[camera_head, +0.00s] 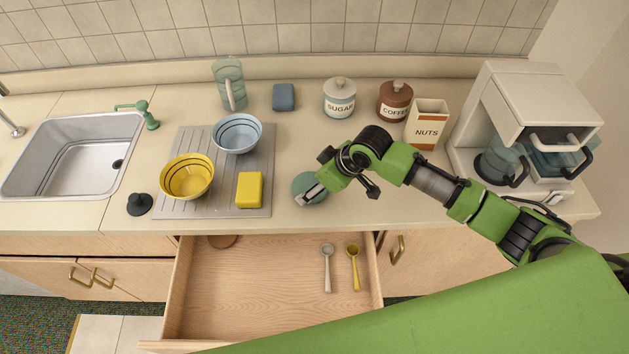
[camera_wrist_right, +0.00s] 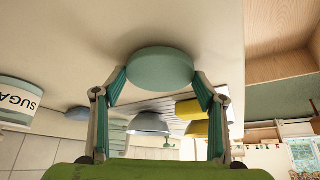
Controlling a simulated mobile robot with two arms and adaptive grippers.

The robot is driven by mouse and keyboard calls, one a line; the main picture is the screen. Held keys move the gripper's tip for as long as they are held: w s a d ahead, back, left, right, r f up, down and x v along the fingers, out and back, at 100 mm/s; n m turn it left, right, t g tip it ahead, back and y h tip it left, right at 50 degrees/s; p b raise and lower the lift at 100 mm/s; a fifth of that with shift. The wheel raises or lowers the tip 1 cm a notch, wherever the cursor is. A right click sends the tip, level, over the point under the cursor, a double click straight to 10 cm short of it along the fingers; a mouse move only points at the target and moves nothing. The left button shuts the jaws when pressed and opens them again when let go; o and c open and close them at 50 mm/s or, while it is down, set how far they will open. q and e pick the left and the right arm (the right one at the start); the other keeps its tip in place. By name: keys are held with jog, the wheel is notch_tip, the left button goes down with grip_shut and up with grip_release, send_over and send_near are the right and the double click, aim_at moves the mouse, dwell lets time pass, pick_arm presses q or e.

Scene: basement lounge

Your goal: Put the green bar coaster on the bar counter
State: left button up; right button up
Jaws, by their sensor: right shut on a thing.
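The green coaster (camera_head: 309,184) is a round, thick teal disc at the front part of the bar counter (camera_head: 260,222), right of the yellow sponge. My right gripper (camera_head: 310,190) is shut on it. In the right wrist view, which is upside down, the coaster (camera_wrist_right: 160,68) sits between the two teal-padded fingers (camera_wrist_right: 160,90). It is at or just above the counter surface; I cannot tell whether it touches. My left gripper is not in view.
An open drawer (camera_head: 270,290) with two spoons juts out below the counter edge. A drying board (camera_head: 225,203) with bowls (camera_head: 187,178) and a yellow sponge (camera_head: 249,189) lies left. Sugar jar (camera_head: 339,99), coffee jar (camera_head: 394,100), nuts box (camera_head: 427,124) and coffee machine (camera_head: 510,110) stand behind and right.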

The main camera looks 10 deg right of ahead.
jog(key=shift+f, duration=0.1)
jog(key=shift+f, duration=0.15)
jog(key=o, duration=1)
jog(key=shift+r, duration=0.35)
jog(key=b+v, duration=0.2)
jog(key=v, duration=1)
jog(key=shift+f, duration=0.1)
